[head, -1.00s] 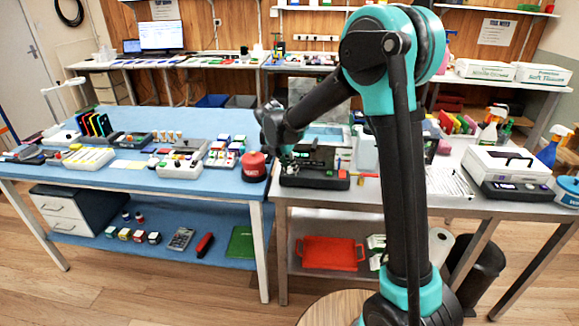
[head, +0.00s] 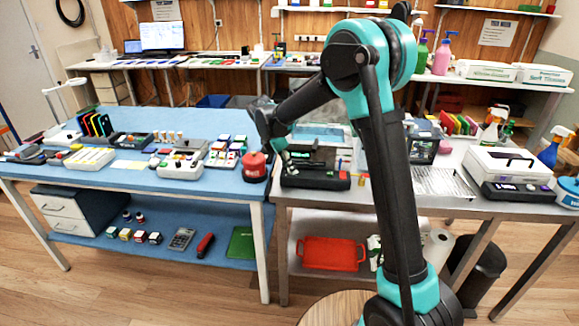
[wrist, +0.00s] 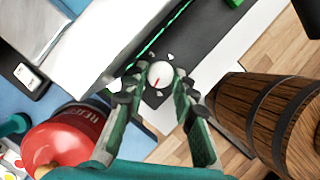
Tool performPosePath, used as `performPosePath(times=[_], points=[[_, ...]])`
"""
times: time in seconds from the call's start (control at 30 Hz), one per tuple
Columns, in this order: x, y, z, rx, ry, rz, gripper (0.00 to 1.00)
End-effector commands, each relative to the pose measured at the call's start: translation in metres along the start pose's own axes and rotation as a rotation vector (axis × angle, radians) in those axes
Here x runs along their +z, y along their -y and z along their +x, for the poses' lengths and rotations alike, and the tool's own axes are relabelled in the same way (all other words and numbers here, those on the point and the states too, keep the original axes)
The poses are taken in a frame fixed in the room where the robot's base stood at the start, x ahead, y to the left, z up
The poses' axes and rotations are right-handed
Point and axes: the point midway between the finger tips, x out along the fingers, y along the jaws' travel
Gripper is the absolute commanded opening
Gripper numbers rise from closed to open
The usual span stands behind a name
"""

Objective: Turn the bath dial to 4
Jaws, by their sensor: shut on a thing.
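The bath (head: 315,180) is a dark unit at the left end of the grey bench in the head view. In the wrist view its black front panel (wrist: 195,40) carries a round white dial (wrist: 160,74) with a red pointer line and small pale marks around it. The pointer slants toward the lower left of the picture; the numbers are too small to read. My gripper (wrist: 155,84) has one finger on each side of the dial and is shut on it. In the head view my gripper (head: 283,150) is over the bath, its fingertips hard to make out.
A red labelled container (wrist: 68,140) stands close by; it also shows on the blue table's right edge in the head view (head: 254,168). A wooden barrel (wrist: 270,115) is at the right in the wrist view. A light grey box (wrist: 60,30) borders the panel.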

Motion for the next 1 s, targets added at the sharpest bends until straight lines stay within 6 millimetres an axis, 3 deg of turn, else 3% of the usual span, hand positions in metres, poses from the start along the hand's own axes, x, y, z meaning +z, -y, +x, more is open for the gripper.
performPosePath(times=[0.43, 0.47, 0.6, 1.0], points=[[0.0002, -0.0005, -0.0002, -0.005, 0.0, 0.013, 0.0], [0.0002, -0.0005, -0.0002, -0.005, 0.0, 0.013, 0.28], [0.0002, -0.0005, -0.0002, -0.005, 0.0, 0.013, 0.45], [0.0002, -0.0005, -0.0024, -0.005, 0.0, 0.013, 0.47]])
